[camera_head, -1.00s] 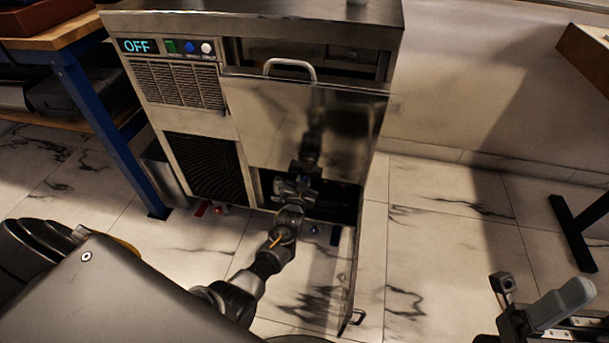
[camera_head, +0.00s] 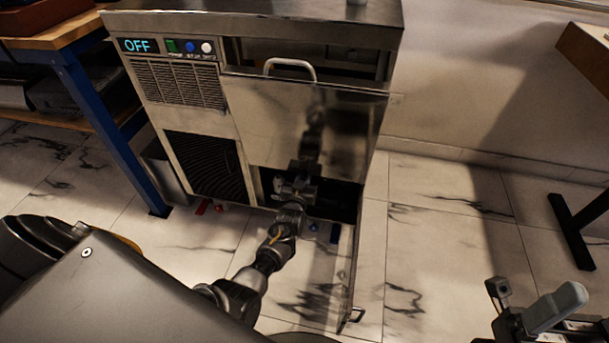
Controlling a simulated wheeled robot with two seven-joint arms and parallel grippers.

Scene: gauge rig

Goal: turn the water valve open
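Low at the steel machine (camera_head: 165,85), near the floor, I see a blue bar (camera_head: 335,232) with a small blue round part (camera_head: 313,227), and a red bar (camera_head: 203,207) with a red round part (camera_head: 218,208) further left. They look like valve parts, but are too small to tell which is the water valve. My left gripper (camera_head: 297,186) is at the dark opening below the steel front door, above and left of the blue bar. Its fingers are too dark to read. My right gripper (camera_head: 530,310) is at the lower right, away from the machine, partly cut off; its finger gap is unclear.
The machine's display (camera_head: 138,46) reads OFF, beside green, blue and white buttons. A lower side panel with a handle (camera_head: 352,316) stands at the machine's right. A blue-legged workbench (camera_head: 95,115) stands at left.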

